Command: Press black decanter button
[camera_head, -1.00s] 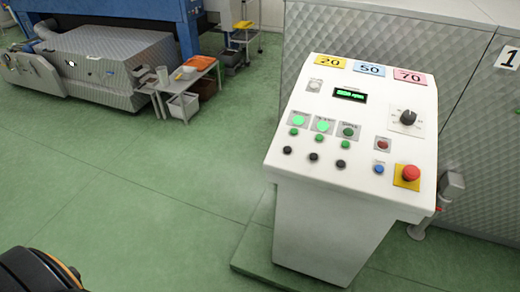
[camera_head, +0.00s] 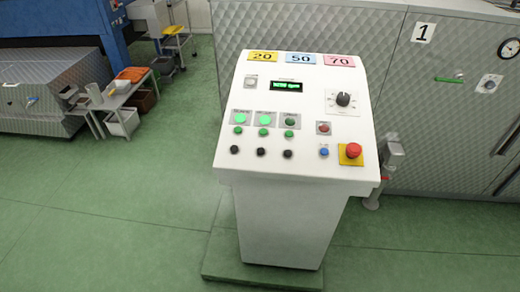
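A white control panel (camera_head: 309,157) on a pedestal stands right of the middle. Three black buttons sit in its lower row: a left one (camera_head: 234,150), a middle one (camera_head: 261,152) and a right one (camera_head: 288,154). The labels above are too small to read surely, so I cannot tell which black button is the decanter's. Green buttons (camera_head: 264,132) sit just above the black ones. Two lamps (camera_head: 240,118) glow bright green; a third (camera_head: 290,121) is dark green. Neither of my grippers is in view.
A red emergency knob (camera_head: 353,150) on yellow, a blue button (camera_head: 324,152) and a black dial (camera_head: 343,99) are on the panel's right. A quilted metal machine (camera_head: 430,130) stands behind. A low green plinth (camera_head: 262,274) is under the pedestal.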

